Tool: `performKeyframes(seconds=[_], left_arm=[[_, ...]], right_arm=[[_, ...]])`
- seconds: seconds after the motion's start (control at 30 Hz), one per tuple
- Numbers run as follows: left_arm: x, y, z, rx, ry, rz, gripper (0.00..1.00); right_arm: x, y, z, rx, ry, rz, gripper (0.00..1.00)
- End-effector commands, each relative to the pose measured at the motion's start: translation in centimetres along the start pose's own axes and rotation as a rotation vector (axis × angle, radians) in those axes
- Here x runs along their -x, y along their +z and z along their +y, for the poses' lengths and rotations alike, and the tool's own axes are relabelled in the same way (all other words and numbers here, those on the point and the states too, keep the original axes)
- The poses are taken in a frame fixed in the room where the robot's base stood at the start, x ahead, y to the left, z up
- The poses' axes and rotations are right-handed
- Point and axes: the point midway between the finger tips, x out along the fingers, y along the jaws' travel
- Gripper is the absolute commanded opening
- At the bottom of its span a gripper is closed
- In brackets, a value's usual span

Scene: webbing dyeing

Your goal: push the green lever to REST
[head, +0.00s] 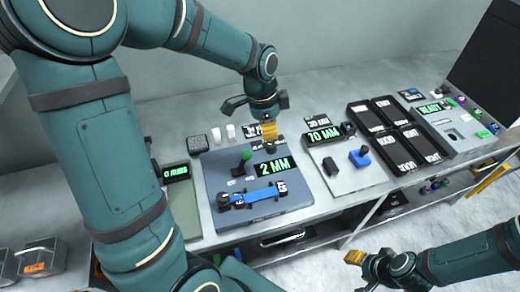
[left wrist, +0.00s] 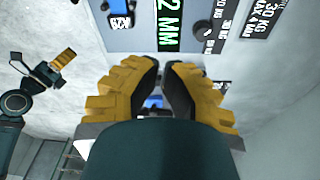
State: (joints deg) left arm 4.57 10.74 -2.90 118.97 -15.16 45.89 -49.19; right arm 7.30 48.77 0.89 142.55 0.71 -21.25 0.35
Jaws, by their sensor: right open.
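The green lever (head: 245,154) stands on a grey-blue panel (head: 222,171), its round green knob on top, in the head view. Small labels lie at its foot, too small to read. My left gripper (head: 269,131) is above the panel's back edge, right of and behind the knob, apart from it. In the left wrist view its yellow fingers (left wrist: 161,68) have their tips close together with nothing clearly held; I cannot tell if they are fully shut. The green lever does not show in that view. My right gripper (head: 353,257) is open, out over the floor in front of the bench.
A "2 MM" display (head: 272,167) and a blue strip (head: 257,194) sit on the same panel. A "70 MM" display (head: 323,135) and a blue knob (head: 360,156) are to the right, then black label boards (head: 378,126). A black knob (left wrist: 205,32) shows near my left fingers.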

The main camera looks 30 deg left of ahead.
Motion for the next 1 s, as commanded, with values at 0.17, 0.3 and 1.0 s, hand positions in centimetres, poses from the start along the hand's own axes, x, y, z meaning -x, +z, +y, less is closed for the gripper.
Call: performKeyframes(seconds=[0.17,0.3,1.0], left_arm=[[-0.2,0.0,0.0,0.001,0.0,0.0,0.0],[-1.4,0.0,0.0,0.001,0.002,-0.001,0.0],[-9.0,2.9,0.0,0.005,-0.001,0.002,0.0]], right_arm=[[0.0,0.0,0.0,0.0,0.0,0.0,0.47],[-0.2,0.1,0.1,0.001,0.0,-0.002,0.47],[-1.4,0.7,0.5,0.005,-0.002,-0.015,0.47]])
